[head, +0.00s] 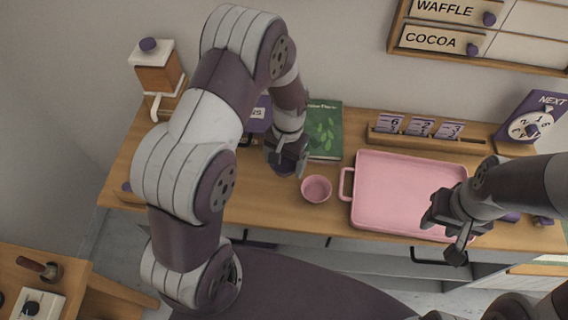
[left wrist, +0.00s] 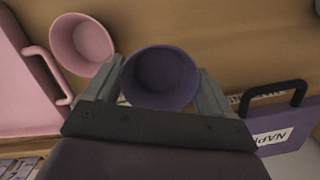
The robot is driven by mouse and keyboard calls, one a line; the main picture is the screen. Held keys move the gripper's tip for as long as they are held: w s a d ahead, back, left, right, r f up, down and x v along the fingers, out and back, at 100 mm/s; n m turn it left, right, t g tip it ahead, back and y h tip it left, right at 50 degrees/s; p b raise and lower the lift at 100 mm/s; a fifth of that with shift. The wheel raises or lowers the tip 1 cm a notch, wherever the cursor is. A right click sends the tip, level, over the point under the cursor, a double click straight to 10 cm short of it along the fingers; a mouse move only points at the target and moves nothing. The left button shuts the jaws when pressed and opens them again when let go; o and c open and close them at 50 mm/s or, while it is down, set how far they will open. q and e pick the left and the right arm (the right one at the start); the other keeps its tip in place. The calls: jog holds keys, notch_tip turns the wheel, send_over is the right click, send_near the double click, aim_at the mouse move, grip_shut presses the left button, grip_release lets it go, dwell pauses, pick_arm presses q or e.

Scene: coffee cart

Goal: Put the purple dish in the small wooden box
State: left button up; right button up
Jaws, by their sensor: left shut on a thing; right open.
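The purple dish (left wrist: 160,78) is a small round bowl, seen from above in the left wrist view between my left gripper's two fingers. My left gripper (head: 287,158) is shut on it. In the head view only a bit of the purple dish (head: 284,169) shows below the fingers, left of a pink bowl (head: 317,188); I cannot tell whether it touches the counter. My right gripper (head: 447,226) is open and empty over the right part of the pink tray (head: 362,222).
A wooden card rack (head: 425,142) and a dial (head: 530,123) are at the back right. Counter left of the gripper looks mostly clear.

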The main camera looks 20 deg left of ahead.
aim_at(282, 165)
pick_arm(q)
jog(key=shift+a+f, duration=0.3)
jog(key=shift+a, duration=0.15)
notch_tip(282, 165, down, 4)
jog(key=shift+s+r+p, duration=0.1)
jog(key=shift+r+p, duration=0.1)
jog(key=shift+p, duration=0.25)
jog(key=shift+f, duration=0.3)
jog(key=o, duration=1)
